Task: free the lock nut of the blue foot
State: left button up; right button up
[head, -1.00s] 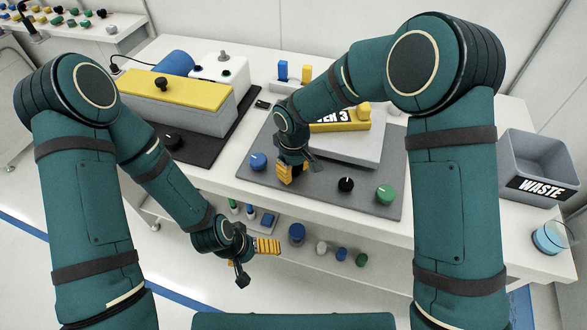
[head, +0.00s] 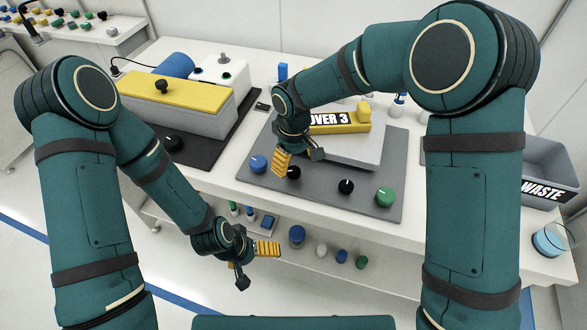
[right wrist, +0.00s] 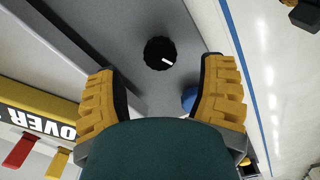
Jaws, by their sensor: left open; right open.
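A round blue knob (head: 258,163), which looks like the blue foot, sits at the left front of the grey plate (head: 325,190). I cannot make out a separate lock nut on it. My right gripper (head: 298,160) is open and empty above the plate, right of the blue knob and close over a black knob (head: 293,172). In the right wrist view the black knob (right wrist: 160,53) with a white mark shows beyond the open fingers; the blue knob (right wrist: 189,100) is partly hidden by the right-hand finger. My left gripper (head: 256,262) is open and empty in front of the table.
Another black knob (head: 346,186) and a green knob (head: 384,197) stand further right on the plate. A yellow cover marked 3 (head: 345,122) lies behind. A grey waste bin (head: 560,165) stands at the right, a yellow-topped box (head: 170,100) at the left. Small parts lie on the lower shelf.

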aim_at(294, 172)
notch_tip(294, 172, up, 7)
dwell(0.3)
jog(key=shift+s, duration=0.1)
dwell(0.4)
